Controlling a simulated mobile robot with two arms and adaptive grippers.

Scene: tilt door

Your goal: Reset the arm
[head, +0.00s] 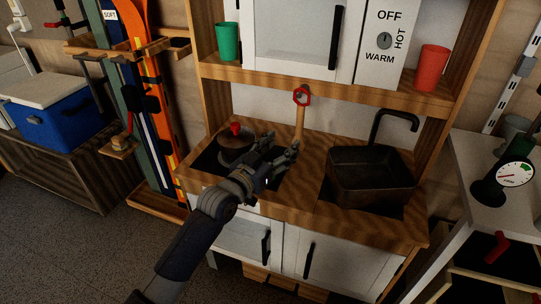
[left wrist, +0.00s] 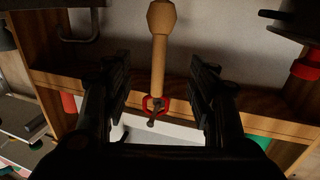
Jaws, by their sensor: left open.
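My left gripper (head: 281,152) is at the end of the dark arm that comes up from the bottom of the head view. It is over the wooden counter (head: 317,216), right of the pot. In the left wrist view the left gripper (left wrist: 162,85) has its two fingers wide apart with nothing held. A wooden utensil (head: 299,122) hangs by a red ring from the shelf, behind the gripper. It also shows between the fingers in the left wrist view (left wrist: 159,60), and I cannot tell how far beyond them it is. My right gripper is not in view.
A brown pot with a red knob (head: 235,143) stands left of the gripper. A black sink (head: 370,175) is to the right. Above are a shelf (head: 270,79), a green cup (head: 228,41), a red cup (head: 432,68) and a white cabinet door (head: 290,32). Skis stand at left.

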